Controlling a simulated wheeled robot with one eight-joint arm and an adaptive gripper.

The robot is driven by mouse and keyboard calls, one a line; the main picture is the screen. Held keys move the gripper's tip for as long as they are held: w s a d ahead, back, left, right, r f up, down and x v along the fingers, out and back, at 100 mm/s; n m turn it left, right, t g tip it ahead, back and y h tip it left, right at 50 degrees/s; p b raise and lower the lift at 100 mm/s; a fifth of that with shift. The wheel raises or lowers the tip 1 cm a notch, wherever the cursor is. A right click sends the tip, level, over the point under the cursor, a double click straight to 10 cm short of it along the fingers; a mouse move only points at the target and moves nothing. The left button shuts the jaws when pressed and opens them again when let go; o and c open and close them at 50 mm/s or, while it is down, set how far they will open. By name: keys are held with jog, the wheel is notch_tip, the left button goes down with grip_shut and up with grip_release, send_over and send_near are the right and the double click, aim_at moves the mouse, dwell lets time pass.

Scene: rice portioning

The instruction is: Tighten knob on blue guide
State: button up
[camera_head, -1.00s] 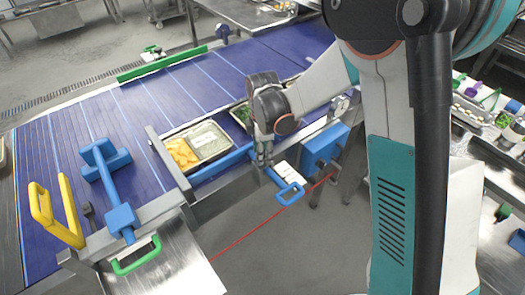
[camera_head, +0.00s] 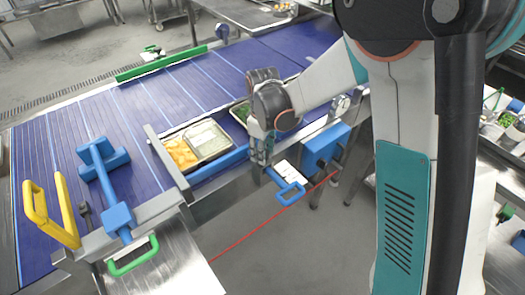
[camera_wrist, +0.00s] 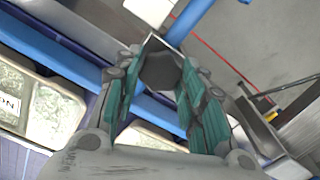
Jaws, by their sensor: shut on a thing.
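The blue guide (camera_head: 222,164) is a long blue bar along the near edge of the conveyor. It also crosses the wrist view diagonally (camera_wrist: 60,53). My gripper (camera_head: 261,160) points down at the right part of this bar, over the conveyor's near edge. In the wrist view my gripper (camera_wrist: 158,95) has its teal-padded fingers on both sides of a dark grey, rounded knob (camera_wrist: 160,72), and is shut on it. In the head view my fingers hide the knob. How tight it is cannot be seen.
A tray with orange and pale food (camera_head: 183,154) lies behind the guide; a green-filled tray (camera_head: 240,113) is partly behind my gripper. A blue handle (camera_head: 291,194) and blue box (camera_head: 325,146) are close by.

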jog(key=m, duration=0.4)
jog(key=shift+m+b, duration=0.3)
jog(key=m, duration=0.5)
jog(key=shift+m+b, duration=0.3)
jog(key=m, duration=0.4)
jog(key=shift+m, duration=2.5)
jog(key=o, duration=1.1)
jog(key=shift+b, duration=0.3)
